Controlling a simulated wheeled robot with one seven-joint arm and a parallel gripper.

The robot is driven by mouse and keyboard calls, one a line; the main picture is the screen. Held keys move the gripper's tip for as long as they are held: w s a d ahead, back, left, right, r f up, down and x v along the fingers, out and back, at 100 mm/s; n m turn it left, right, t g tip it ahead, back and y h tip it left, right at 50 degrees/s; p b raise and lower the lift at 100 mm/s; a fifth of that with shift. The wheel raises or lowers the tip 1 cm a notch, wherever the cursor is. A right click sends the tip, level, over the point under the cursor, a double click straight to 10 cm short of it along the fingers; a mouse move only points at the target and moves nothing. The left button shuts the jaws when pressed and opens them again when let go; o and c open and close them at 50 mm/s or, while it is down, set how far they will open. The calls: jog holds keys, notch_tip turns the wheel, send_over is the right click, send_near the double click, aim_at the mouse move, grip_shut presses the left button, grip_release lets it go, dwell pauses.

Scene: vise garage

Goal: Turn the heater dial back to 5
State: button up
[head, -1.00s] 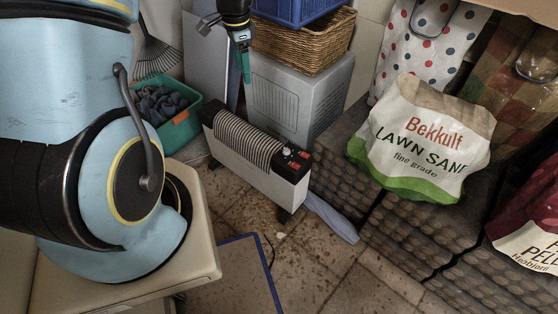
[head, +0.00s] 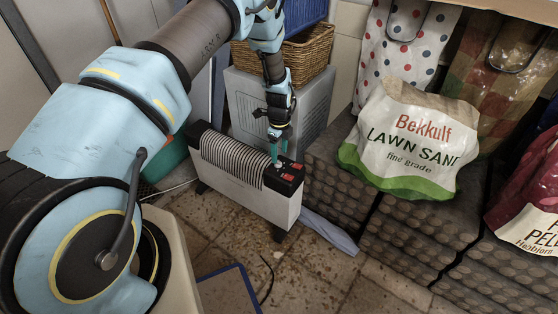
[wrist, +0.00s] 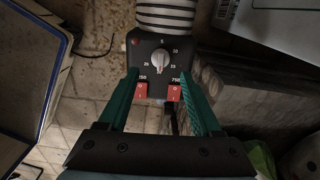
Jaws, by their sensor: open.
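The heater (head: 240,190) is a white box with a black end panel and a grey striped wrap around its top. In the wrist view its round light-grey dial (wrist: 160,61) sits on the black panel, with small numbers printed around it. The dial's ridge looks roughly upright in the picture; which number its pointer marks is too small to tell surely. My gripper (head: 278,152) is above the panel end of the heater. In the wrist view its two green fingers (wrist: 161,88) are open and apart, with the dial beyond their tips. The fingers hold nothing.
Two red rocker switches (wrist: 174,93) sit on the panel beside the dial. A grey box (head: 315,120) with a wicker basket (head: 312,50) stands behind the heater. A lawn sand bag (head: 415,140) lies on dark stacked blocks (head: 335,185) at right. Tiled floor in front is mostly clear.

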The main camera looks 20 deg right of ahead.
aim_at(279, 162)
jog(key=shift+f, duration=2.15)
grip_shut()
